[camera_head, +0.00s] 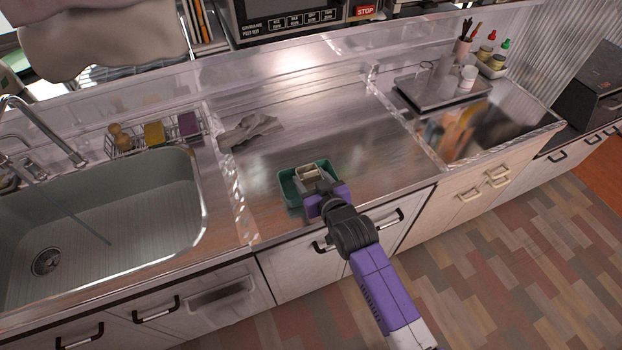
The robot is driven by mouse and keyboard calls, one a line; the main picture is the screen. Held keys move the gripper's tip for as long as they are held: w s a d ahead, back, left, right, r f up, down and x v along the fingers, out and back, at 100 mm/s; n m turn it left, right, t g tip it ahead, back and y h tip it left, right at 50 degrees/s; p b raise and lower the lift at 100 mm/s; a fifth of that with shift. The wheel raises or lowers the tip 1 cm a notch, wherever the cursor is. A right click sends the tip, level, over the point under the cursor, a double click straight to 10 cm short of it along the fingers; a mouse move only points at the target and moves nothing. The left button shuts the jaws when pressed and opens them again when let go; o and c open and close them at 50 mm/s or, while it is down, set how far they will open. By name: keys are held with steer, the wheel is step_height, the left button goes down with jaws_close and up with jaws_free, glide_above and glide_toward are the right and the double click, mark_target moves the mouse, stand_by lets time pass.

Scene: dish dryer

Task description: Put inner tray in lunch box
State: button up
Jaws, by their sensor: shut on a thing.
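The lunch box (289,191) is a green open box on the steel counter, near the front edge. A small pale inner tray (311,171) shows at the box's right half, just beyond my gripper. My gripper (318,187) reaches in from the front right over the box and is shut on the inner tray. The fingertips and the near side of the tray are partly hidden by the purple gripper body. I cannot tell whether the tray touches the box floor or is held just above it.
A sink (110,220) lies to the left. A crumpled grey cloth (250,130) lies behind the box. A wire rack (155,135) with sponges stands behind the sink. A flat grey appliance (440,88) stands at the back right. The counter right of the box is clear.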

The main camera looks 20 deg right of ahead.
steer(key=o, duration=1.3)
steer(key=shift+s+f, duration=0.15)
steer(key=shift+f, duration=0.2)
steer(key=shift+r, duration=0.1)
steer(key=shift+r+p, duration=0.3)
steer(key=shift+p, duration=0.1)
steer(key=v, duration=0.8)
steer(key=r+v, duration=0.1)
steer(key=v, duration=0.3)
steer(key=shift+f, duration=0.1)
steer(key=s+f, duration=0.1)
steer(key=s, duration=0.8)
steer(key=shift+t, duration=0.6)
steer(key=r+v, duration=0.1)
steer(key=v, duration=0.7)
steer(key=w+r+v, duration=0.1)
steer(key=r+v, duration=0.1)
steer(key=v, duration=0.7)
steer(key=r+v, duration=0.1)
steer(key=v, duration=0.7)
steer(key=shift+s+r, duration=0.15)
steer(key=shift+r, duration=0.3)
